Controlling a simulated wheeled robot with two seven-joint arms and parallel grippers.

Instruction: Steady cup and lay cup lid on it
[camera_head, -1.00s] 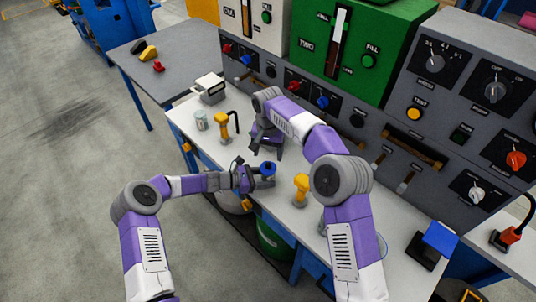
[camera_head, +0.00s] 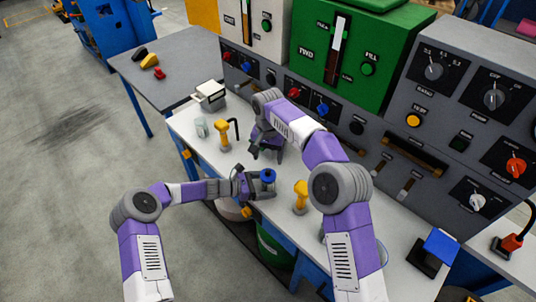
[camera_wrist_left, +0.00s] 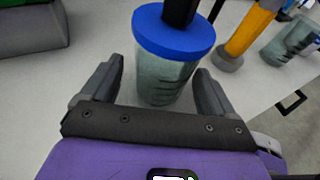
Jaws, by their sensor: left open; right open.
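The cup (camera_wrist_left: 165,80) is translucent grey-green with dark marks. It stands upright on the bench between the fingers of my left gripper (camera_wrist_left: 160,70). That gripper is open, with a finger on each side of the cup. The blue cup lid (camera_wrist_left: 173,33) lies across the cup's top and looks about level; whether it is fully seated I cannot tell. A black upright piece rises from the lid and leaves the frame. In the head view the lid (camera_head: 268,175) shows at my left gripper's tips. My right gripper (camera_head: 266,156) is open and empty, just behind the lid.
Yellow-handled tools stand on the bench (camera_head: 350,215), one left (camera_head: 222,134) and one right (camera_head: 300,197). Another translucent cup (camera_head: 201,127) and a white box (camera_head: 210,95) are at the far left. The control panel (camera_head: 400,150) rises behind.

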